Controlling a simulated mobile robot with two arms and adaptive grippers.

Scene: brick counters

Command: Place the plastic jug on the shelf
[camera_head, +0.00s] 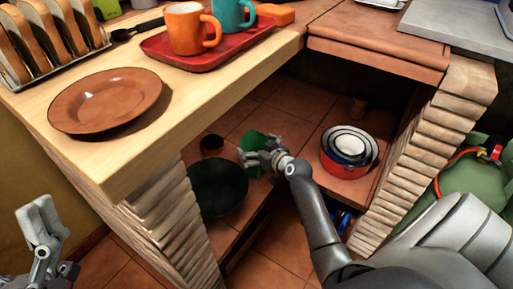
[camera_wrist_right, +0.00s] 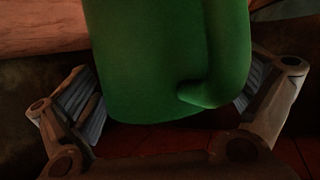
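The green plastic jug (camera_head: 254,140) is inside the open compartment under the counter, above or on its tiled shelf (camera_head: 285,110). In the right wrist view the jug (camera_wrist_right: 150,65) fills the middle, with its handle (camera_wrist_right: 228,70) on the right. My right gripper (camera_head: 262,157) reaches into the compartment and partly hides the jug. Its fingers (camera_wrist_right: 168,98) lie far apart, one on each side of the jug. I cannot tell whether they press on it or whether its base touches the shelf. My left gripper (camera_head: 43,222) is at the lower left, away from the counter, holding nothing visible.
In the compartment, a dark bowl (camera_head: 217,188) and small brown pot (camera_head: 212,144) are left of the jug; a red pot with stacked bowls (camera_head: 348,147) is right. Brick pillars (camera_head: 425,130) bound the sides. A plate (camera_head: 105,98) and red tray (camera_head: 215,52) occupy the countertop.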

